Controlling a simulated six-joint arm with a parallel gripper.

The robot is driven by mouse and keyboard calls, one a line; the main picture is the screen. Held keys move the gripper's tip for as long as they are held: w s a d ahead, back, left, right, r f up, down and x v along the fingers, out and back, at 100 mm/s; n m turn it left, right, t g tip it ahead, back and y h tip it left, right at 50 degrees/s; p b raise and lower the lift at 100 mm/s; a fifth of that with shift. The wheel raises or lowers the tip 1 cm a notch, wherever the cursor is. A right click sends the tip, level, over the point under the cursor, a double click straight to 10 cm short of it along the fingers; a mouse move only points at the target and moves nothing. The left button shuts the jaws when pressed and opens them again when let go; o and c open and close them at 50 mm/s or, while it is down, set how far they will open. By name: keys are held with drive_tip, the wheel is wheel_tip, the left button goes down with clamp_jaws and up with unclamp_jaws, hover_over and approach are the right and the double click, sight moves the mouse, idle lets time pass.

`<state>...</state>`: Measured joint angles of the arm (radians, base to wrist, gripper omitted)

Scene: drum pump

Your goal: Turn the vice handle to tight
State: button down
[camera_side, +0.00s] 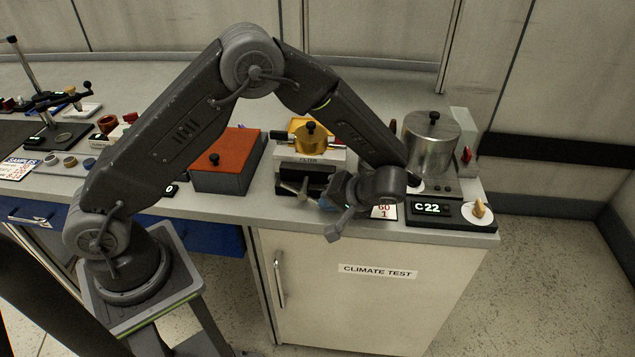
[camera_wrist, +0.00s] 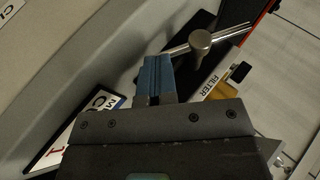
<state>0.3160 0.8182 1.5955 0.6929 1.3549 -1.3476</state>
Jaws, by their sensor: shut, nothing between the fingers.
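The vice handle (camera_side: 294,189) is a grey metal cross bar with a round knob at its hub. It sticks out from the front of the filter vice (camera_side: 310,158), which has a pale body, a dark gap and a yellow part on top. In the wrist view the handle (camera_wrist: 201,43) lies slanted, just beyond my fingers. My gripper (camera_side: 327,204) is to the right of the handle in the side view. In the wrist view my blue fingers (camera_wrist: 154,72) are together and empty. They look close to the bar; I cannot tell whether they touch it.
An orange-topped box (camera_side: 228,158) stands left of the vice. A metal pot (camera_side: 431,142) and a black display reading C 22 (camera_side: 432,209) stand to the right. A number card (camera_side: 384,212) lies near the bench's front edge. The cabinet front (camera_side: 345,300) is below.

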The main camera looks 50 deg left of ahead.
drive_tip(key=shift+f, duration=0.2)
idle(0.6)
drive_tip(key=a+r+v, duration=0.1)
drive_tip(key=v, duration=1.3)
drive_tip(key=s+a+r+m+t+h, duration=0.35)
drive_tip(key=s+a+r+h, duration=0.3)
drive_tip(key=s+r, duration=0.4)
drive_tip(key=s+a+r+m+t+h, duration=0.1)
drive_tip(key=s+m+t, duration=0.1)
drive_tip(key=s, duration=0.3)
drive_tip(key=s+a+r+m+t+h, duration=0.1)
drive_tip(key=s+a+m+t+h, duration=0.1)
drive_tip(key=s, duration=0.4)
drive_tip(key=shift+s+r+t, duration=0.25)
drive_tip(key=shift+s+t, duration=0.05)
drive_tip(key=shift+t, duration=0.15)
drive_tip(key=shift+a, duration=0.1)
